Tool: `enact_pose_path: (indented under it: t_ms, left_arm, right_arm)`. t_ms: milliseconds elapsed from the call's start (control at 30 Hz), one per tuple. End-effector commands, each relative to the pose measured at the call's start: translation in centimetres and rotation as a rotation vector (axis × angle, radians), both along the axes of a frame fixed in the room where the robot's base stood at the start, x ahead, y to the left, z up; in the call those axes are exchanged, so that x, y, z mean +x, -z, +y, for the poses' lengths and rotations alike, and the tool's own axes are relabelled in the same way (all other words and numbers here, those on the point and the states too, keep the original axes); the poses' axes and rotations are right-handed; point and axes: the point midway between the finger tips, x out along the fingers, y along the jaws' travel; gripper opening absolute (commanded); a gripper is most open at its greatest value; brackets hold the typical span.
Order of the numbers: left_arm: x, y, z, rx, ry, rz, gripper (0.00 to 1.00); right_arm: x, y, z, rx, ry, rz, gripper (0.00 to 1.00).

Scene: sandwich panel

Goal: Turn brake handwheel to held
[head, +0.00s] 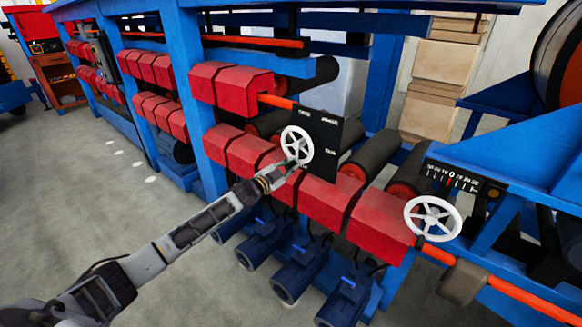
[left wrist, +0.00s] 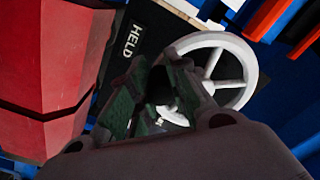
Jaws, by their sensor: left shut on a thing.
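The white brake handwheel (head: 297,146) stands in front of a black label plate (head: 328,128) on the red-and-blue machine. My left gripper (head: 289,168) reaches it from the lower left and is shut at the lower part of its rim. In the left wrist view, the handwheel (left wrist: 213,40) shows its rim and spokes behind the green-padded fingers (left wrist: 155,100). A dark rounded part shows between the fingers, and the exact grip point is partly hidden. The word HELD (left wrist: 132,42) is on the plate, left of the wheel. My right gripper is not in view.
A second white handwheel (head: 432,218) sits at the right under a scale plate (head: 455,180). Red roller housings (head: 330,195) flank the left gripper, with blue motors (head: 300,275) below. Open grey floor (head: 120,220) lies to the left.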

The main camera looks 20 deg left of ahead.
Motion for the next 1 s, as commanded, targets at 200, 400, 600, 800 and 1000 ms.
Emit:
enact_pose_path:
  t_ms: [200,400,600,800,1000]
  left_arm:
    - [0.05,-0.12,0.12,0.004,-0.001,-0.003,0.00]
    - [0.05,-0.15,0.12,0.004,-0.001,-0.003,0.24]
    - [0.04,-0.10,0.08,0.004,-0.001,-0.002,0.42]
    - [0.02,-0.06,0.05,0.003,-0.001,-0.002,0.42]
    - [-0.18,-0.01,0.11,0.002,0.000,-0.001,0.42]
  right_arm:
    - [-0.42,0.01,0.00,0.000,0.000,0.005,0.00]
    - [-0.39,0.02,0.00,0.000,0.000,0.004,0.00]
    - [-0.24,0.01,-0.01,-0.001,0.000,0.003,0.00]
    - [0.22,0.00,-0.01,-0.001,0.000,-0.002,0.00]
    - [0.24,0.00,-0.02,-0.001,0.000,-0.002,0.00]
